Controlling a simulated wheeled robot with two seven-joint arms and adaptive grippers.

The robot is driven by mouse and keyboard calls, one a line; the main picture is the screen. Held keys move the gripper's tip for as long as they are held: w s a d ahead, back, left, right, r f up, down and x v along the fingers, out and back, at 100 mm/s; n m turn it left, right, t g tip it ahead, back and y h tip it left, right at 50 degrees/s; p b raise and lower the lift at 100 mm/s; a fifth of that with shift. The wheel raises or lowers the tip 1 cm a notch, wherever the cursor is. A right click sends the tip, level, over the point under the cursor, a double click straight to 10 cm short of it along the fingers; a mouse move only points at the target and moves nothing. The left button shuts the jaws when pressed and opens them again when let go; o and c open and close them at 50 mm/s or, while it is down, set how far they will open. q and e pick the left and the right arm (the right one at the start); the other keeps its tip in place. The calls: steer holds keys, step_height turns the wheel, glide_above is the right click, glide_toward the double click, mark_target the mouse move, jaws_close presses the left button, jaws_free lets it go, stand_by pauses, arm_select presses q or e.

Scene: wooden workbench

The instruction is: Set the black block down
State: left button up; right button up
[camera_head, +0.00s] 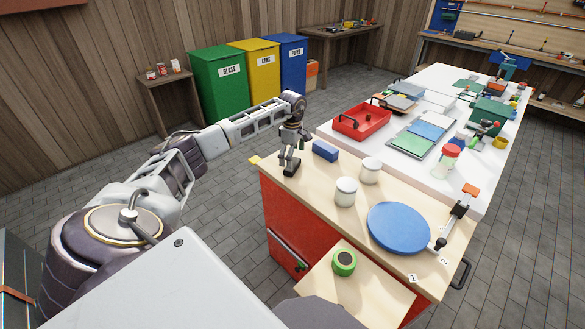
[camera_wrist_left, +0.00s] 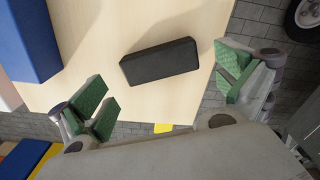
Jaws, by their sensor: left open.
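The black block (camera_wrist_left: 160,62) lies flat on the light wood top in the left wrist view, near the edge of the bench. In the head view the black block (camera_head: 292,169) shows at the bench's far left corner, just below my left gripper (camera_head: 289,158). My left gripper (camera_wrist_left: 167,92) is open, its green-padded fingers spread wide to either side of the block and apart from it. My right gripper is in neither view.
A blue block (camera_head: 325,151) lies to the right of the black block; it also shows in the left wrist view (camera_wrist_left: 28,40). Two white jars (camera_head: 346,191) and a blue disc (camera_head: 398,228) stand further right. A red tray (camera_head: 362,121) sits behind.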

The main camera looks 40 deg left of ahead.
arm_select(q)
steer(key=shift+f, duration=1.9)
steer(key=c, duration=0.9)
steer(key=shift+w+r, duration=0.1)
steer(key=shift+r, duration=4.95)
